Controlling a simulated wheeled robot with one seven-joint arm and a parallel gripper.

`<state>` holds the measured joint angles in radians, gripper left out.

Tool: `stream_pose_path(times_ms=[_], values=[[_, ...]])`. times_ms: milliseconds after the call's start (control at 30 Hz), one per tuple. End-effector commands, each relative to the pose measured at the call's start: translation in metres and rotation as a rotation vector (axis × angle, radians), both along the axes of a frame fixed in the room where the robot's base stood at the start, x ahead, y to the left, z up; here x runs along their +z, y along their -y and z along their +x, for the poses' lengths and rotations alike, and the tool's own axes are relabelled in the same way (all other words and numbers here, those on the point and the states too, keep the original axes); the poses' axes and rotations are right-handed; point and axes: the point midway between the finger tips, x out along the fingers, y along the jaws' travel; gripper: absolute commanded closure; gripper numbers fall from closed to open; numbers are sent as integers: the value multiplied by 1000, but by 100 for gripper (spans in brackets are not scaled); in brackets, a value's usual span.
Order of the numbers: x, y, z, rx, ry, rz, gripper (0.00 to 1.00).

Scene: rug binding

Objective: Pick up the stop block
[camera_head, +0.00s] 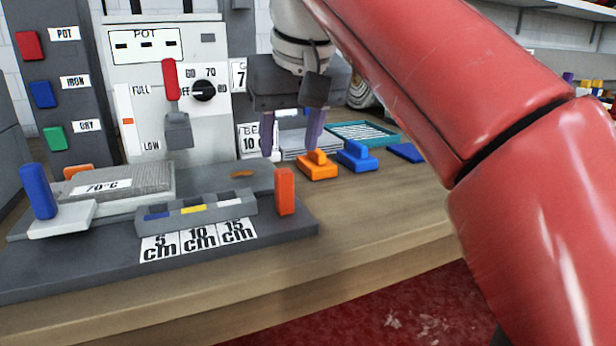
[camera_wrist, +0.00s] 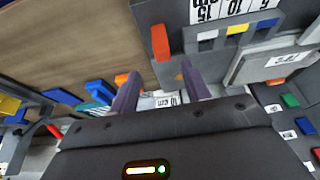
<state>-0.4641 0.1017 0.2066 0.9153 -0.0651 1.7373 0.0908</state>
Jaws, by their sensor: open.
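An upright orange-red block (camera_head: 285,190), which looks like the stop block, stands on the dark base plate (camera_head: 285,230) at the right end of the grey slotted bar (camera_head: 182,214). It also shows in the wrist view (camera_wrist: 160,42), beyond my fingertips. My gripper (camera_head: 290,140) has two purple fingers pointing down, above and behind the block in the head view. In the wrist view my gripper (camera_wrist: 160,72) is open with nothing held between the fingers. The block is apart from both fingers.
Labels for 5, 10 and 15 cm (camera_head: 199,239) lie before the bar. A grey plate marked 70°C (camera_head: 125,180) and a blue upright handle (camera_head: 38,192) stand left. Orange (camera_head: 317,170) and blue (camera_head: 357,160) handled pieces lie right. The table's front right (camera_head: 390,215) is clear.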

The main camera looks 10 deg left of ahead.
Motion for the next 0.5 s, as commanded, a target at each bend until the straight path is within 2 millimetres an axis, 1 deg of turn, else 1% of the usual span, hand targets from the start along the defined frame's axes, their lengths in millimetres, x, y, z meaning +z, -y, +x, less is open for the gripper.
stream_pose_path(times_ms=[33,267,400,500], values=[[-7,-1,1,0,-2,-1,53],[-34,-6,8,-1,0,0,53],[-56,-10,12,-1,-1,0,53],[-65,-13,16,-1,0,0,53]])
